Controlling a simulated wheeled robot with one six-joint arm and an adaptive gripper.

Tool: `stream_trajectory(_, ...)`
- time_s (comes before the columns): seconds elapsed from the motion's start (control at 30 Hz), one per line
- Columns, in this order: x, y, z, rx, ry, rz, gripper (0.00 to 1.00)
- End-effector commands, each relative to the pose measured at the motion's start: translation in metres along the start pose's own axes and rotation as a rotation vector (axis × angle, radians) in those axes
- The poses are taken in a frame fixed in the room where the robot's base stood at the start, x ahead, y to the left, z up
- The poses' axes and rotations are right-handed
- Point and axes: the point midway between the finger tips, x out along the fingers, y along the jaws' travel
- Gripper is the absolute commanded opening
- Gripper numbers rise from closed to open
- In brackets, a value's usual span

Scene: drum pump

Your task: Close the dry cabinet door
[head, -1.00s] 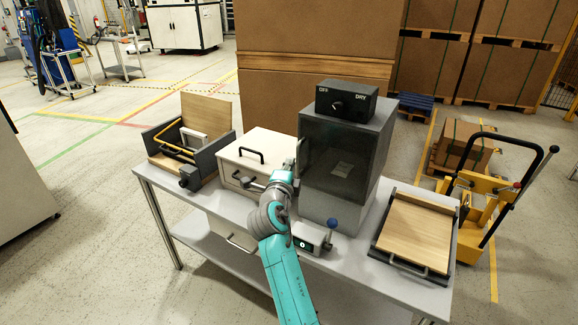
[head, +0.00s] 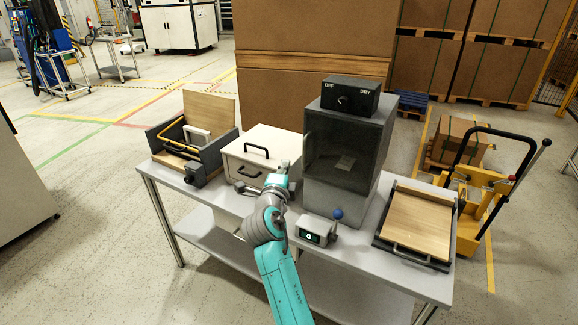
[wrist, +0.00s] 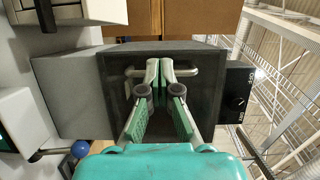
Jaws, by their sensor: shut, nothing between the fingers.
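The dry cabinet (head: 384,152) is a grey box with a dark see-through door (head: 332,145) on its front. The door looks flush with the cabinet front, with no gap that I can make out. In the wrist view the door (wrist: 215,100) fills the middle, with its pale bar handle (wrist: 188,72) near one edge. My gripper (wrist: 160,66) is shut and empty, its fingertips overlapping the handle in that view; whether they touch is unclear. In the head view my gripper (head: 284,168) is in front of the cabinet's left edge.
A control box with an OFF/DRY knob (head: 349,97) sits on top. A white drawer box (head: 262,150) stands left, beside an open wooden-lidded box (head: 209,108). A blue-knobbed lever device (head: 322,232) stands in front. A wooden board with handle (head: 418,225) lies right.

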Motion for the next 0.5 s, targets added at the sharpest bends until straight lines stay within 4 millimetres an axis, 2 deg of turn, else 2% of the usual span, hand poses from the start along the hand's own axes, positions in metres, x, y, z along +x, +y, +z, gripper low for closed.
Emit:
stream_trajectory(0.3, -0.030, -0.001, 0.041, -0.001, -0.003, -0.001, 0.00)
stream_trajectory(0.5, -0.043, -0.001, 0.057, -0.001, -0.001, 0.000, 0.00)
